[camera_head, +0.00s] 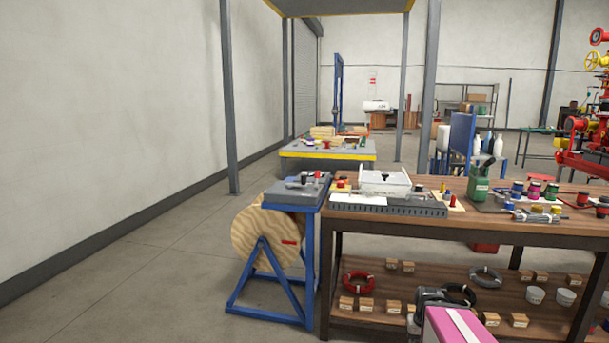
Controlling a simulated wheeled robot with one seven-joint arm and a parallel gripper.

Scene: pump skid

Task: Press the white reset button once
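I cannot make out a white reset button anywhere in the head view. A grey panel or plate (290,192) on a blue stand, left of the workbench, carries small dark and red parts. They are too small to tell apart. A pink block-like form with a white stripe (455,327) and a dark grey part (432,294) stand at the bottom edge. They may belong to my arm, but I cannot be sure. No gripper fingers show.
The wooden workbench (500,235) fills the right, with a white bin (385,182), a green container (479,184) and spools. A wooden reel (262,236) stands in the blue frame (262,286). A yellow-edged table (325,154) is behind. Red piping (585,160) is far right. The left floor is clear.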

